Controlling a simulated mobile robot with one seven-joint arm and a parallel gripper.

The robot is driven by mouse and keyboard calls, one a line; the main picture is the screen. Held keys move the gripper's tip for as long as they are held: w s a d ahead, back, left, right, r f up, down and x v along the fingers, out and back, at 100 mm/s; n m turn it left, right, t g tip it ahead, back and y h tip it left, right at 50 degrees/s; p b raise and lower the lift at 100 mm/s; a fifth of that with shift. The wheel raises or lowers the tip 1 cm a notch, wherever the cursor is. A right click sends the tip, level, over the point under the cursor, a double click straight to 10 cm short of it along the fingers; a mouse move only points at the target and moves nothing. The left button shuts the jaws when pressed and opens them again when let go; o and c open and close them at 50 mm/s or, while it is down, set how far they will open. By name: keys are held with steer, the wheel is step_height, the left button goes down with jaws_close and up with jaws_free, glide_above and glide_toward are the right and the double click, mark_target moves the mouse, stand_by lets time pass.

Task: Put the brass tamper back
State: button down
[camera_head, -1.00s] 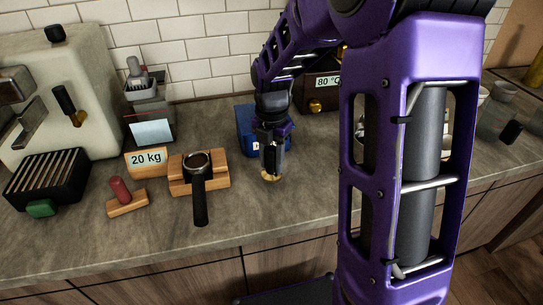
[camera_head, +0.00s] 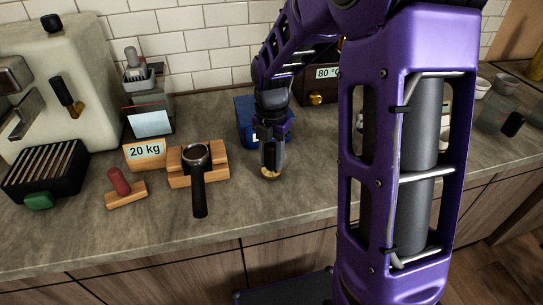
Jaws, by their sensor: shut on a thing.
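My gripper (camera_head: 271,156) is shut on the brass tamper (camera_head: 271,174), whose round brass base shows below the fingertips. The fingers hide most of the rest of it. It is over the grey counter, right of the portafilter, and I cannot tell whether its base touches the counter. A red-handled tool (camera_head: 119,182) stands tilted on a small wooden block (camera_head: 127,197) at the left. A wooden block with a "20 kg" label (camera_head: 146,152) stands behind, between that tool and the portafilter.
A portafilter (camera_head: 198,182) rests on a wooden stand (camera_head: 217,165), left of my gripper. A blue box (camera_head: 246,126) is behind my gripper. A black slatted box (camera_head: 45,172) and an espresso machine (camera_head: 75,85) are at the left. The counter's front strip (camera_head: 150,235) is clear.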

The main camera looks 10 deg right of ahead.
steer(key=shift+f, duration=0.25)
steer(key=shift+c, duration=2.2)
jaws_free()
step_height(320, 180, up, 17)
steer(key=p, duration=0.2)
steer(key=shift+r, duration=0.2)
